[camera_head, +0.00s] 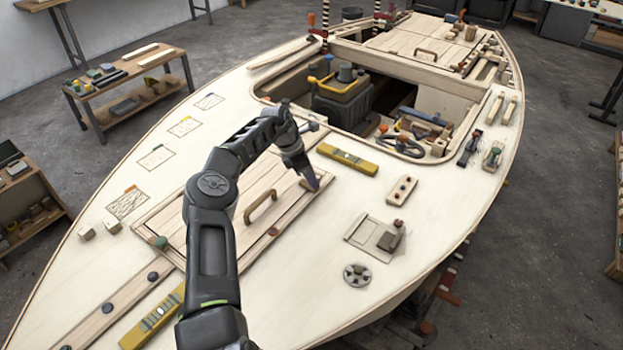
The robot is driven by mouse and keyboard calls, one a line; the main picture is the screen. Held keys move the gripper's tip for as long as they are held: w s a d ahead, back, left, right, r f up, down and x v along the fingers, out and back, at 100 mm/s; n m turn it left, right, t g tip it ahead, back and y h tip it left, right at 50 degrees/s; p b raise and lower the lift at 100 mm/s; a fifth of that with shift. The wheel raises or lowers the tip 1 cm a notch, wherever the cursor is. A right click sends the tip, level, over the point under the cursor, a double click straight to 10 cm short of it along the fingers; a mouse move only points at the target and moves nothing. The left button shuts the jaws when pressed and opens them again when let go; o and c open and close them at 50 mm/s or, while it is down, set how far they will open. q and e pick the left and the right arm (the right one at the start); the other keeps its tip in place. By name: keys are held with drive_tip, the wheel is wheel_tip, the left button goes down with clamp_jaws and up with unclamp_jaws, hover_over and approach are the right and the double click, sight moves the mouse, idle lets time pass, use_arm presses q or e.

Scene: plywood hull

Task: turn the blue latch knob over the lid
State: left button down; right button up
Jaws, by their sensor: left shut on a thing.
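The lid (235,222) is a pale wooden hatch panel with a curved wooden handle (261,206), set in the deck in the middle of the view. My left arm reaches up across the lid and hides part of it. My left gripper (311,180) points down at the lid's upper right corner and is shut. A small wooden latch piece (303,184) shows beside the fingertips. The blue latch knob is mostly hidden there, with only a dark bluish bit at the fingertips. A green knob (160,242) sits at the lid's left edge. My right gripper is out of view.
A yellow level (347,159) lies close to the right of my left gripper. Another level (153,316) lies at the lower left. The open cockpit holds a black toolbox (342,100).

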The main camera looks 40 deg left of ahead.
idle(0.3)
use_arm(q)
drive_tip(key=c, duration=1.1)
unclamp_jaws()
drive_tip(key=shift+o, duration=0.2)
drive_tip(key=shift+s+a+r+b, duration=0.2)
drive_tip(key=shift+r+b, duration=0.1)
drive_tip(key=shift+r, duration=0.3)
drive_tip(key=b+v, duration=0.1)
drive_tip(key=v, duration=0.5)
drive_tip(key=shift+r, duration=0.25)
